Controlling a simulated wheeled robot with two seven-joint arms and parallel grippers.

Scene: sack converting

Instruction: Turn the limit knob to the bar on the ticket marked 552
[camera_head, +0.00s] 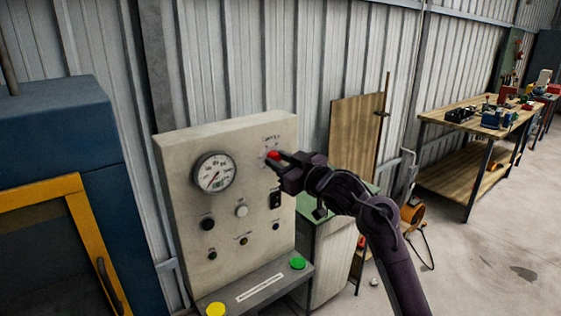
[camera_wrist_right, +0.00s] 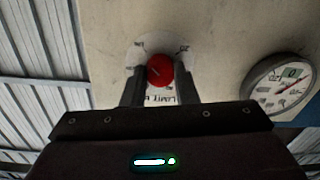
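The red limit knob (camera_head: 272,155) is at the upper right of the beige control panel (camera_head: 179,146). In the right wrist view the red knob (camera_wrist_right: 160,69) has a pale pointer line and sits on a white dial, with part of a "LIMIT" label below it. My right gripper (camera_head: 279,157) reaches it from the right. In the wrist view its fingers (camera_wrist_right: 160,82) stand on either side of the knob, close to its sides; whether they touch it is unclear. No ticket marked 552 can be made out. My left gripper is not in view.
A round gauge (camera_head: 214,173) is left of the knob and also shows in the wrist view (camera_wrist_right: 281,85). Several buttons and a black switch (camera_head: 275,199) sit lower on the panel. A green button (camera_head: 298,263) and a yellow button (camera_head: 216,309) are on the ledge below.

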